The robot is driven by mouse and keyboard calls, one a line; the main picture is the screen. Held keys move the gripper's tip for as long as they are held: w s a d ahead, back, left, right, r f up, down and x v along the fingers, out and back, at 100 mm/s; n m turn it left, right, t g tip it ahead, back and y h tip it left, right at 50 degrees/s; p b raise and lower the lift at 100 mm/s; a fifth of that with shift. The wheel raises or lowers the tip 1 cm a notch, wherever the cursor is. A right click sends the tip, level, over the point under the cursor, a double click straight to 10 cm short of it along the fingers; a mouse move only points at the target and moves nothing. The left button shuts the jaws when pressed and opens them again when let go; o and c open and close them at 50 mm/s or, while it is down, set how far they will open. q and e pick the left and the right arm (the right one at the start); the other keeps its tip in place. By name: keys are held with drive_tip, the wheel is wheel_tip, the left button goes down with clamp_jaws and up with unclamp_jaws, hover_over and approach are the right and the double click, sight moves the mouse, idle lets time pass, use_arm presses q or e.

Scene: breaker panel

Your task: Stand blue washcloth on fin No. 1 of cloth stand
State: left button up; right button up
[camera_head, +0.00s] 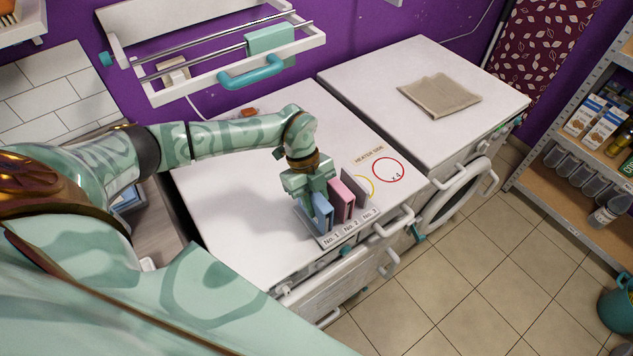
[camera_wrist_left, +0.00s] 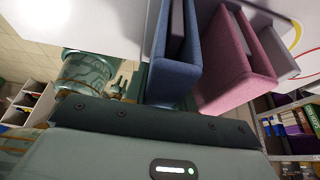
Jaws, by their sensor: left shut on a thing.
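The blue washcloth (camera_head: 322,212) is folded and upright at the No. 1 end of the cloth stand (camera_head: 343,236). My left gripper (camera_head: 314,192) is above it, shut on it, and hides its upper part. In the left wrist view the blue washcloth (camera_wrist_left: 176,75) shows as a folded shape with a grey strip between its two sides; I cannot tell how fully it sits on the fin. A pink cloth (camera_head: 342,202) stands beside it over the No. 2 position, also in the left wrist view (camera_wrist_left: 228,75). A grey fin (camera_head: 357,190) at No. 3 is bare. My right gripper is out of view.
The stand is near the front edge of a white worktop (camera_head: 235,215). Yellow and red rings (camera_head: 388,169) lie to its right. A beige cloth (camera_head: 440,94) lies on the white top behind. The worktop's left part is clear.

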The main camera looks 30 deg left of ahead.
use_arm(q)
drive_tip(key=shift+f, duration=0.25)
drive_tip(key=o, duration=1.1)
drive_tip(key=v, duration=1.2)
drive_tip(key=shift+p, duration=0.4)
